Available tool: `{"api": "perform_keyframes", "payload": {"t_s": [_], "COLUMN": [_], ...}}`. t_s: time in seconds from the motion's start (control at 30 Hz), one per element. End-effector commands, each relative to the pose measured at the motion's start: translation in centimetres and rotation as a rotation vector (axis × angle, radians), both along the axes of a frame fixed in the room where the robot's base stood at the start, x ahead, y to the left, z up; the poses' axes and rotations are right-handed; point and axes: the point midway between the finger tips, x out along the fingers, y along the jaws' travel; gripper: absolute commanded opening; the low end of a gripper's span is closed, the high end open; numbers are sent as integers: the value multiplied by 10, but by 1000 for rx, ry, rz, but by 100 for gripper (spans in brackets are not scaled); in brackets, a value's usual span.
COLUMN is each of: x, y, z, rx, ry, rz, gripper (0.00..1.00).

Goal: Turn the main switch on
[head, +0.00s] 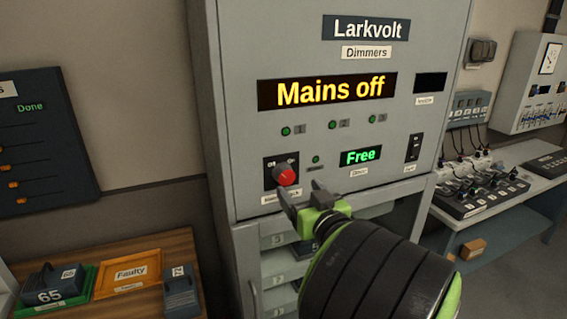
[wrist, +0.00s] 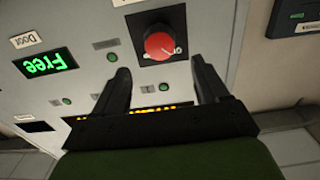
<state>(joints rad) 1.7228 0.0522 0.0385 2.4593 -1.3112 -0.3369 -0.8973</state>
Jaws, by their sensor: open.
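The main switch is a red round knob (head: 287,175) on a black plate on the grey Larkvolt dimmer cabinet (head: 232,120). The cabinet's display (head: 327,91) reads "Mains off" in yellow. The knob also shows in the wrist view (wrist: 159,46), where the picture is upside down and the knob's pointer mark is small. My gripper (head: 302,190) is open and empty, just in front of the panel by the knob. In the wrist view the fingers (wrist: 158,80) are spread, with the knob beyond the gap between their tips. I see no clear contact with it.
A green "Free" door display (head: 361,156) and a black switch (head: 414,147) sit right of the knob. Shelves with drawers lie below. A wooden table (head: 175,245) with an orange "Faulty" tray (head: 130,272) stands left. A bench with a mixer (head: 480,188) stands right.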

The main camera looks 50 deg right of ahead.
Motion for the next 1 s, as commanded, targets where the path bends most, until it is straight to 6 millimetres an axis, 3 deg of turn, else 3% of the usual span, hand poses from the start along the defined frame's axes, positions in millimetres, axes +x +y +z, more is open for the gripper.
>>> {"api": "perform_keyframes", "payload": {"t_s": [0.1,0.3,0.67,1.0], "x": [28,57,64,63], "y": [-15,-34,-38,-38], "z": [3,2,-1,-1], "rx": [3,2,0,1], "ry": [-1,0,0,1], "rz": [8,3,-1,-1], "gripper": [74,74,72,20]}}
